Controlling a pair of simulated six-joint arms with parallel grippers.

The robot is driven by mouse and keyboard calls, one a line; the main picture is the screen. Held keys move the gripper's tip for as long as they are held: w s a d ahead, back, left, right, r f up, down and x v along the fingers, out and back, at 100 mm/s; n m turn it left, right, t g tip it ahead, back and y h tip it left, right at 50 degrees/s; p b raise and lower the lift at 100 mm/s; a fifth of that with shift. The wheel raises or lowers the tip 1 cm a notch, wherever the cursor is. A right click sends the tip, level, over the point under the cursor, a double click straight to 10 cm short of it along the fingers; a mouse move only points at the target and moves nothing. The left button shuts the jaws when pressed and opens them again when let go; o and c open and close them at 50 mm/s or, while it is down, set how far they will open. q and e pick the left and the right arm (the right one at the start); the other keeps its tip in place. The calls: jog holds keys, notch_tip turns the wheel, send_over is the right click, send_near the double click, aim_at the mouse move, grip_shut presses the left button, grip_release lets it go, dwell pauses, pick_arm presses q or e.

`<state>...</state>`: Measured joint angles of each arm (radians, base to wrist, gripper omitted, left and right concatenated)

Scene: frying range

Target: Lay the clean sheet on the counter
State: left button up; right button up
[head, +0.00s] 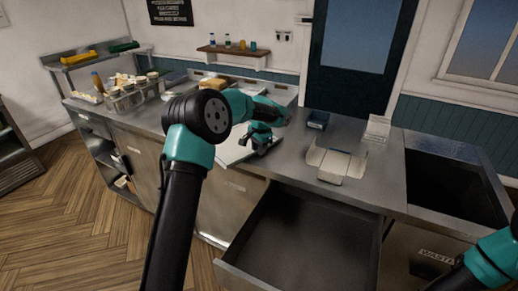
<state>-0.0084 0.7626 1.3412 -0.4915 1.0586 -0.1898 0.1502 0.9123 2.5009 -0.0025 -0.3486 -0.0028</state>
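A flat white sheet-like thing (232,151) lies on the steel counter (290,172), partly hidden behind my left arm; I cannot tell for sure that it is the clean sheet. My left gripper (262,141) points down over its right edge. The fingers are small and dark, and whether they are open or touch anything does not show. A pale piece with raised, folded flaps (340,163) lies on the counter to the right. My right arm shows only at the bottom right corner, with its gripper out of the picture.
An open, empty drawer (310,240) juts out below the counter. A dark open basin (450,188) is at the right, above a waste-labelled front (437,257). A white stack (378,128) and a small blue box (318,119) stand at the back. Jars (127,98) crowd the left.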

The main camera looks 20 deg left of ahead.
pick_arm(q)
notch_tip(320, 180, up, 12)
jog(key=shift+s+d+r, duration=0.15)
jog(key=shift+s+d, duration=0.05)
jog(key=shift+d, duration=0.2)
dwell(1.7)
